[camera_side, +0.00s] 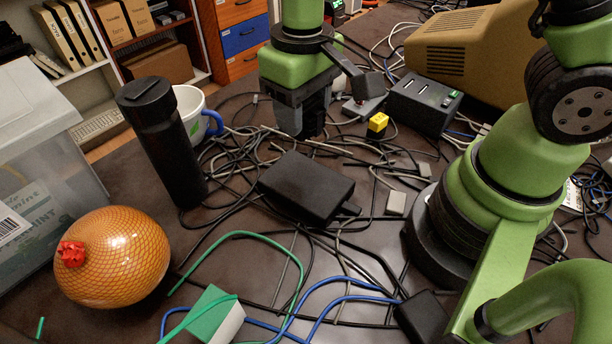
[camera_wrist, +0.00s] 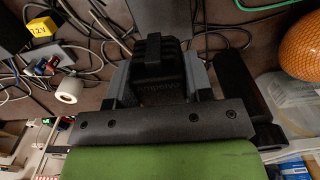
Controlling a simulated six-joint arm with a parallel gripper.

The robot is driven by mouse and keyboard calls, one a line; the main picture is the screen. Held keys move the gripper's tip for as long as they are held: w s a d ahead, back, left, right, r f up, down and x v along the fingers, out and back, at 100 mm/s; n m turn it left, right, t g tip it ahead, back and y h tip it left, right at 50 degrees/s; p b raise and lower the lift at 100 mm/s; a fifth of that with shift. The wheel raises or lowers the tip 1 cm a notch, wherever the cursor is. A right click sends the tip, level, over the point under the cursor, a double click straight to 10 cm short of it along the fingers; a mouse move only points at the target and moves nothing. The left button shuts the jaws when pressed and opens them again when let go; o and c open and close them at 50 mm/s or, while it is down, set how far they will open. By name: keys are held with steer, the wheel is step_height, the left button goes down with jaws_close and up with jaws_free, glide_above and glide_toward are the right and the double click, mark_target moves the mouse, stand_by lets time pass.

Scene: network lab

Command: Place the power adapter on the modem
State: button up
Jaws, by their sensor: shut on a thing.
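My gripper (camera_side: 303,118) is shut on a dark, blocky power adapter, seen between the two fingers in the wrist view (camera_wrist: 157,75). In the side view the fingers hide most of the adapter. A flat black box (camera_side: 307,187), which looks like the modem, lies on the cables nearer the side camera than my gripper. It shows partly as a grey slab at the top of the wrist view (camera_wrist: 160,14). The adapter is beside this box, not over it; the exact gap and its height above the table cannot be told.
A tall black bottle (camera_side: 162,140) and a white mug (camera_side: 192,108) stand left of my gripper. An orange netted ball (camera_side: 115,255) lies at the left front. A ported black box (camera_side: 424,102) and yellow block (camera_side: 377,125) are right. Tangled cables cover much of the table (camera_side: 240,255).

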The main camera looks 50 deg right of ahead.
glide_above(306, 180)
step_height(306, 180, down, 5)
steer(key=shift+f, duration=2.5)
steer(key=o, duration=1)
steer(key=shift+f, duration=0.1)
step_height(306, 180, up, 13)
steer(key=shift+f, duration=0.2)
steer(key=s+d+r+m+t+y, duration=0.1)
steer(key=s+d+r+m+t, duration=0.1)
steer(key=s+r, duration=0.3)
steer(key=s+d+r+m+t+y, duration=0.1)
steer(key=s+d+r+m+t, duration=0.1)
steer(key=s+r+t, duration=0.3)
step_height(306, 180, up, 4)
steer(key=shift+s+d, duration=0.35)
steer(key=shift+d, duration=0.3)
